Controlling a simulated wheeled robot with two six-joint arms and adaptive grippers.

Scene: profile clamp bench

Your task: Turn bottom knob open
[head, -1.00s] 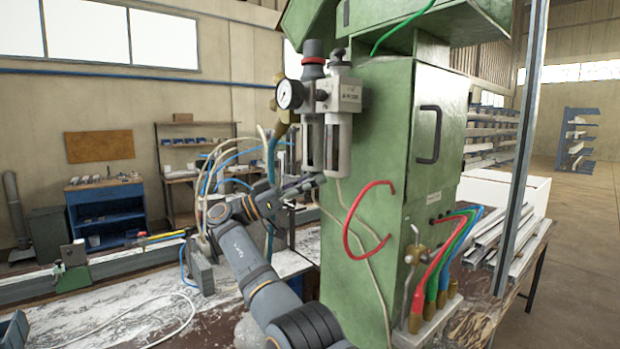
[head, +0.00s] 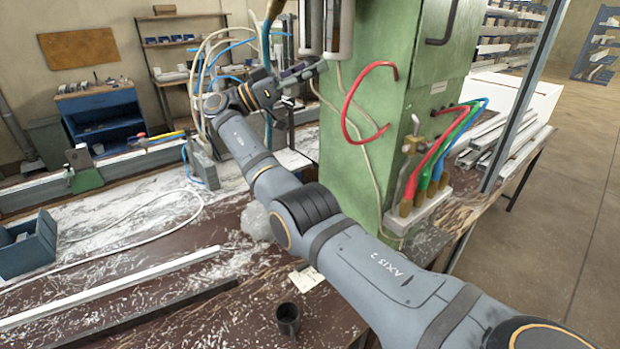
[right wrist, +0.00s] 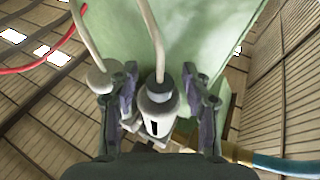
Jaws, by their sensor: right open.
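My right gripper (head: 304,72) is open just below the two hanging bowls of the air unit on the green cabinet. The left bowl (head: 311,32) and right bowl (head: 340,28) are cut off by the top edge of the head view. In the right wrist view a pale bowl end with a dark ringed knob (right wrist: 160,97) and a thin white hose shows between the open fingers of the gripper (right wrist: 161,88). I cannot tell whether the fingers touch it. The other bowl's end (right wrist: 99,78) lies outside the left finger. My left gripper is out of view.
The green cabinet (head: 360,185) stands right beside the gripper. A red hose (head: 346,115) loops from its side. A brass manifold (head: 420,200) with coloured hoses is at its front. A black cup (head: 288,320) and a blue bin (head: 25,245) are on the bench.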

